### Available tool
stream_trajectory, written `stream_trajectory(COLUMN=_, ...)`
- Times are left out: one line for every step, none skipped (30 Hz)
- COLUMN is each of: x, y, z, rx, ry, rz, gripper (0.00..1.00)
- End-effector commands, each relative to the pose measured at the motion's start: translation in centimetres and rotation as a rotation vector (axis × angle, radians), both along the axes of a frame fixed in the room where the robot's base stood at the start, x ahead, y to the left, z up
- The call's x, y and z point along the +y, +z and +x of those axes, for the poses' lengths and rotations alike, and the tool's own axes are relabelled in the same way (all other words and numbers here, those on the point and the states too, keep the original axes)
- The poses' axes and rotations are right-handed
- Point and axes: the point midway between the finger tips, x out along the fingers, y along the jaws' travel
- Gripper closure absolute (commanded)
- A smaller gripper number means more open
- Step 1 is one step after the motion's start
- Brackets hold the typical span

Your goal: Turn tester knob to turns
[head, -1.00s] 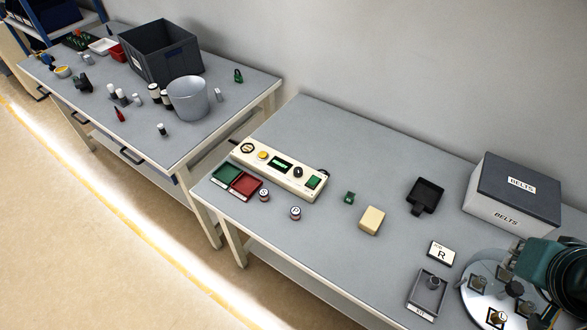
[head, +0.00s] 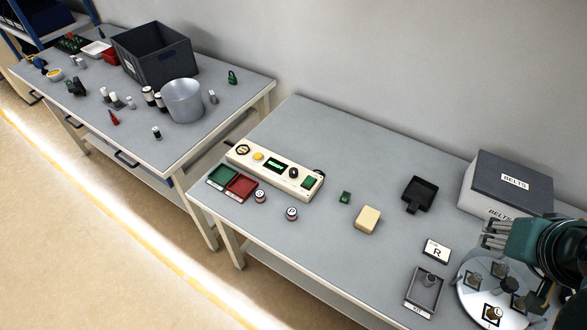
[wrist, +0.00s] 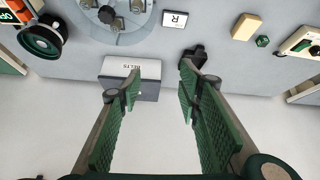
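The tester (head: 275,170) is a long cream box on the near table. Part of the tester shows at the right edge of the wrist view (wrist: 298,40). The knob's exact setting is too small to read. My gripper (head: 488,234) is at the far right, in front of the BELTS box and well away from the tester. In the wrist view its green-padded fingers (wrist: 160,78) are spread, with nothing between them.
A cream block (head: 367,220), green part (head: 345,197) and two small spools (head: 292,213) lie between.

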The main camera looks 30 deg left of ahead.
Motion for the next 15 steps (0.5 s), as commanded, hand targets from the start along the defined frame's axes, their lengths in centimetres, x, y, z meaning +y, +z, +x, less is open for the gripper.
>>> stream_trajectory(x=0.6, y=0.4, z=0.6, rx=0.008, ry=0.023, rz=-0.006, gripper=0.65)
stream_trajectory(x=0.9, y=0.6, z=0.9, rx=0.012, ry=0.037, rz=-0.012, gripper=0.65)
stream_trajectory(x=1.4, y=0.8, z=1.4, rx=0.019, ry=0.058, rz=-0.018, gripper=0.65)
stream_trajectory(x=1.8, y=0.9, z=1.7, rx=0.025, ry=0.074, rz=-0.023, gripper=0.65)
stream_trajectory(x=2.2, y=1.1, z=2.0, rx=0.031, ry=0.090, rz=-0.030, gripper=0.65)
stream_trajectory(x=2.8, y=1.2, z=2.4, rx=0.038, ry=0.112, rz=-0.037, gripper=0.65)
stream_trajectory(x=3.2, y=1.4, z=2.8, rx=0.043, ry=0.128, rz=-0.042, gripper=0.65)
stream_trajectory(x=3.6, y=1.5, z=3.1, rx=0.048, ry=0.144, rz=-0.047, gripper=0.65)
stream_trajectory(x=4.1, y=1.6, z=3.6, rx=0.056, ry=0.166, rz=-0.055, gripper=0.65)
stream_trajectory(x=4.6, y=1.7, z=3.9, rx=0.062, ry=0.181, rz=-0.061, gripper=0.65)
stream_trajectory(x=5.0, y=1.8, z=4.2, rx=0.067, ry=0.199, rz=-0.067, gripper=0.65)
stream_trajectory(x=5.6, y=1.9, z=4.6, rx=0.073, ry=0.220, rz=-0.073, gripper=0.65)
stream_trajectory(x=6.0, y=2.0, z=5.0, rx=0.078, ry=0.236, rz=-0.078, gripper=0.65)
stream_trajectory(x=6.5, y=2.0, z=5.3, rx=0.084, ry=0.253, rz=-0.084, gripper=0.65)
stream_trajectory(x=7.1, y=2.1, z=5.7, rx=0.091, ry=0.276, rz=-0.092, gripper=0.65)
